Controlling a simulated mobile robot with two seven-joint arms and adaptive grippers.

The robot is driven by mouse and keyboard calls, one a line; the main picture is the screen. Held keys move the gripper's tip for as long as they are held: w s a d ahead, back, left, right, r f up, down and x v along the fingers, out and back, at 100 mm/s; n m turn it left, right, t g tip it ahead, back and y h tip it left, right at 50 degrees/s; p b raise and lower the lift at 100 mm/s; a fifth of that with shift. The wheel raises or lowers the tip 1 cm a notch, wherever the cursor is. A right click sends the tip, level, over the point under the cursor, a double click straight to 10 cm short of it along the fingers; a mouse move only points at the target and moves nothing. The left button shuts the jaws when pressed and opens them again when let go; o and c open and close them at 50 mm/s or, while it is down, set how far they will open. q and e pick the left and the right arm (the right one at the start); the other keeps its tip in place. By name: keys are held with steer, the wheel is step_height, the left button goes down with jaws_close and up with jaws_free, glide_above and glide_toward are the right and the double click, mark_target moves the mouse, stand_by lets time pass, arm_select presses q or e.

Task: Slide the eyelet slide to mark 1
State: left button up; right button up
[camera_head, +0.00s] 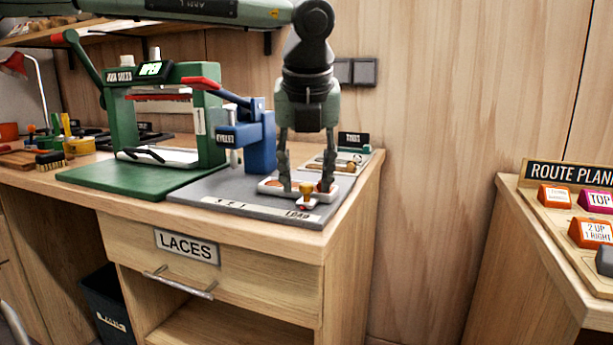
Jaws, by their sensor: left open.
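The eyelet slide appears as a pale tray (270,187) with a small orange-topped knob (306,188) at its front. It sits at the right end of the grey base plate (188,197), close to the LOAD label (298,214). The marks 3, 2, 1 (229,203) are printed on a pale strip to the left of LOAD. My left gripper (306,184) points straight down over the slide. Its fingers are apart, one on each side of the knob in the picture. I cannot tell whether they touch it. My right gripper is not in view.
A blue press (259,143) stands on the plate just left of my gripper. A green press frame (208,130) with red handles is farther left. Another small tray (342,163) lies behind my gripper. The bench's right edge is close; a route-planning board (538,172) stands beyond a gap.

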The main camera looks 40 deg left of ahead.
arm_select(q)
steer(key=shift+c, duration=0.3)
jaws_close()
steer(key=a+b, duration=0.1)
steer(key=a, duration=0.2)
steer(key=shift+s+a+f+b, duration=0.1)
steer(key=shift+s+a+b, duration=0.25)
steer(key=shift+s, duration=0.05)
steer(key=a, duration=0.2)
steer(key=s+a, duration=0.1)
steer(key=a, duration=0.1)
steer(key=a+b, duration=0.1)
steer(key=a, duration=0.1)
steer(key=shift+s, duration=0.25)
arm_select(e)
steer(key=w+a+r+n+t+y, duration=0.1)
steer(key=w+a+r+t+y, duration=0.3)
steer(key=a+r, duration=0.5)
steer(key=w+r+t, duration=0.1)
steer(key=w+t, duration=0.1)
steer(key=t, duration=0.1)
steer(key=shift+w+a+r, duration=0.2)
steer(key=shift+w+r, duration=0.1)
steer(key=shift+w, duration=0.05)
arm_select(q)
steer(key=shift+o, duration=0.3)
jaws_free()
